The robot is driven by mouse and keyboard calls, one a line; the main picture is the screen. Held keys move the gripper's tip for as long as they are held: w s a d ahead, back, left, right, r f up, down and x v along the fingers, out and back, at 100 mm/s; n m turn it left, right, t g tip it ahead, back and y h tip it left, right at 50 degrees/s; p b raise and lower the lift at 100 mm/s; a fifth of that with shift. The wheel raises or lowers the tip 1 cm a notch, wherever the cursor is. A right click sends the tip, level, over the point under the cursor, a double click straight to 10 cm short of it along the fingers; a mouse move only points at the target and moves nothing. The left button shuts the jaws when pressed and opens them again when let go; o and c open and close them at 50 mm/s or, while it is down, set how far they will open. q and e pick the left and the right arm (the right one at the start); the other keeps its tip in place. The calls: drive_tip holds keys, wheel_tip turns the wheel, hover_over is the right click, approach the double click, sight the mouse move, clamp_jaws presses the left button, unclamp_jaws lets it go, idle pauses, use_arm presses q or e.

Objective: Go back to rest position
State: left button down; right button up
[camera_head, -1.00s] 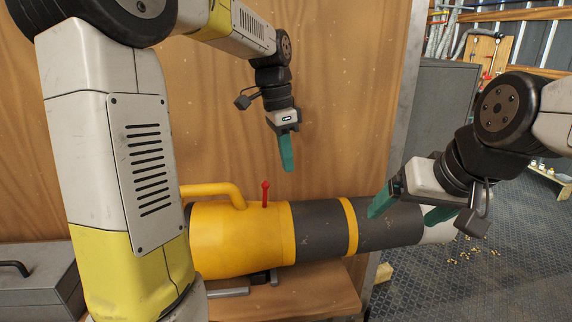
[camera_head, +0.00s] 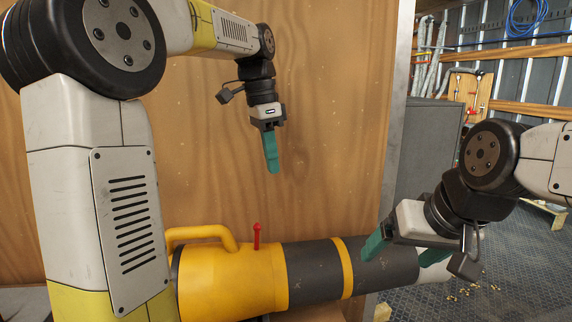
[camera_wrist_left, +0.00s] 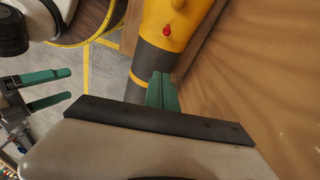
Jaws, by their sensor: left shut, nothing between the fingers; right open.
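The spray foam device is a yellow and dark grey cylinder (camera_head: 232,282) with a yellow handle and a red lever (camera_head: 257,236), lying on its side in the head view. It also shows in the left wrist view (camera_wrist_left: 160,55). My left gripper (camera_head: 272,168) is shut and empty, pointing down above the device, apart from it, in front of the wooden panel. Its green fingers show in the left wrist view (camera_wrist_left: 162,92). My right gripper (camera_head: 405,252) is open, its green fingers in front of the device's right end in the head view; contact cannot be told.
A wooden panel (camera_head: 330,130) stands behind the device. A grey cabinet (camera_head: 425,140) is to its right. The patterned floor (camera_head: 520,270) at the right is mostly open, with small yellowish bits scattered on it. A blue coiled cable (camera_head: 527,15) hangs at the back right.

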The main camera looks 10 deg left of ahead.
use_arm(q)
drive_tip(key=s+a+f+n+t, duration=0.2)
drive_tip(key=s+f+n, duration=0.3)
drive_tip(key=s, duration=0.3)
drive_tip(key=s+a+f+n+t, duration=0.2)
drive_tip(key=s+f+n+t, duration=0.2)
drive_tip(key=s+n, duration=0.3)
drive_tip(key=shift+s+f+h, duration=0.3)
drive_tip(key=shift+s+f, duration=0.25)
drive_tip(key=shift+s, duration=0.7)
drive_tip(key=shift+a, duration=0.1)
